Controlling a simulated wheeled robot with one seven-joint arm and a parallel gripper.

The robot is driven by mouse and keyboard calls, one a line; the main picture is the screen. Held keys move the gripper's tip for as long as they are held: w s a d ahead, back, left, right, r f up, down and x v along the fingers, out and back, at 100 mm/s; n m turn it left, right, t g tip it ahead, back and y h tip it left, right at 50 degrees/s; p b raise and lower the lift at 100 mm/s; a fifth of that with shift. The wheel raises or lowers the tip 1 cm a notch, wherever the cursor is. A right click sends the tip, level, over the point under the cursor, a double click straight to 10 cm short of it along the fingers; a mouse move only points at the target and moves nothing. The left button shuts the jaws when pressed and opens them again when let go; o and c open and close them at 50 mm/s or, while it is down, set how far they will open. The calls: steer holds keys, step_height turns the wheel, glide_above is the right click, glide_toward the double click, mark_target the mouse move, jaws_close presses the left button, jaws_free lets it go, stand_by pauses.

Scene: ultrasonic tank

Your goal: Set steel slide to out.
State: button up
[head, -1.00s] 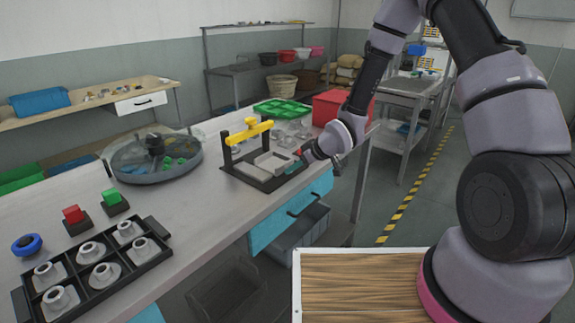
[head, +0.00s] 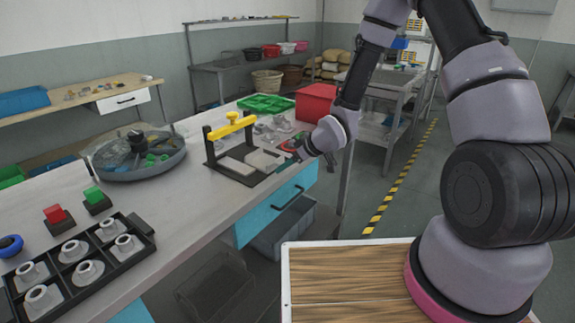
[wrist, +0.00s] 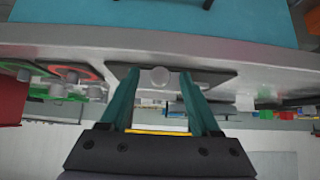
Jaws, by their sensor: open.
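A fixture with a black base (head: 248,181) and a yellow crossbar (head: 230,126) stands on the bench, with pale grey metal pieces (head: 237,166) inside it. One piece beside my gripper (head: 289,146) looks like the steel slide (head: 262,159); its exact setting is hard to tell. My gripper is at the fixture's right end, its teal fingers low over the bench. In the wrist view my gripper (wrist: 159,73) is open, with a round pale knob (wrist: 160,78) showing between the fingers over a dark plate. Whether the fingers touch it cannot be told.
A red bin (head: 316,103) and green tray (head: 265,103) stand behind the fixture. A round grey tank (head: 137,168) is to its left. A black rack (head: 140,226) of grey parts and red (head: 54,214) and green (head: 93,195) buttons are nearer. A blue drawer (head: 275,212) is below.

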steer(key=v, duration=1)
steer(key=shift+d+r, duration=0.25)
steer(key=shift+s+d, duration=0.1)
steer(key=s+d+r+m+t+h, duration=0.15)
steer(key=d+r+m+h, duration=0.5)
steer(key=d+r, duration=0.85)
steer(key=s+d+r+m+y, duration=0.1)
steer(key=s+r+m, duration=0.7)
steer(key=s+r, duration=0.8)
steer(key=shift+s+y, duration=0.35)
steer(key=shift+s, duration=0.25)
steer(key=shift+d, duration=0.1)
